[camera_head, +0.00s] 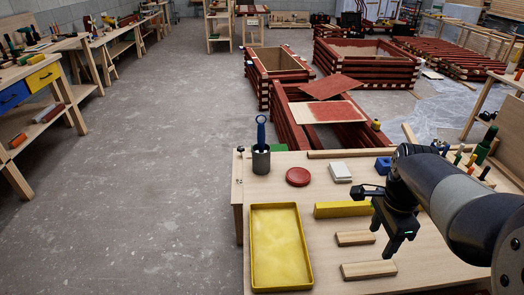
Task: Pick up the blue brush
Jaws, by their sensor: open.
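A blue brush (261,129) stands upright in a dark grey cup (260,160) at the back left of the near wooden table (330,222). Its blue looped end points up and its lower part is hidden inside the cup. My gripper (391,252) is open and points down over the right part of the table. It is well to the right of the brush and nearer to the camera. I see nothing between its fingers, but its height above the table is hard to tell.
A yellow tray (251,262) lies in front of the cup. A red disc (298,176), a white block (340,171), a yellow bar (343,209), a blue block (383,165) and wooden battens (369,270) lie around. Upright tools (470,160) stand at right. Open floor (150,180) lies left.

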